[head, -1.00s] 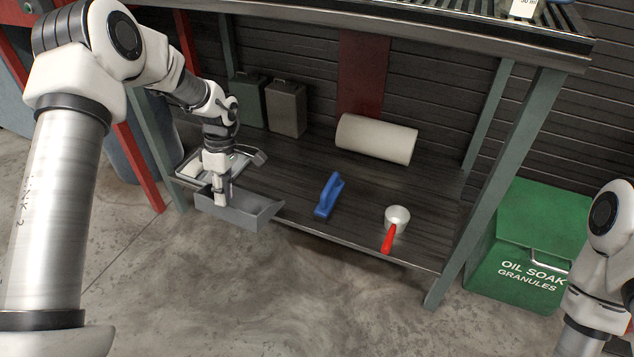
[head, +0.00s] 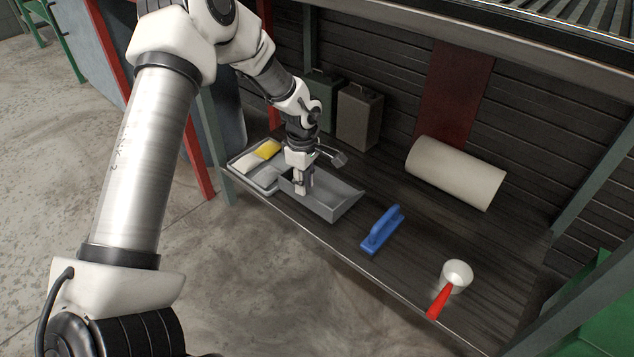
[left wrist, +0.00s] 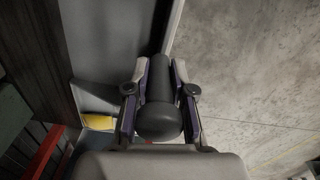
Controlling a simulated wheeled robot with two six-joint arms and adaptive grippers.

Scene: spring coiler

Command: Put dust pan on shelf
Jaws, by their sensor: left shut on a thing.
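The grey dust pan (head: 332,198) is over the dark lower shelf (head: 415,262), between a tray and a blue-handled brush. I cannot tell whether its underside touches the shelf. My left gripper (head: 302,186) is shut on the dust pan's handle, pointing down. In the left wrist view the dark handle (left wrist: 160,100) lies between the two fingers, and part of the grey pan (left wrist: 108,40) shows beyond. My right gripper is not in view.
A tray (head: 240,168) with a yellow sponge (head: 268,149) lies left of the pan. The blue brush (head: 381,230) and a red-handled scoop (head: 456,276) lie to the right.

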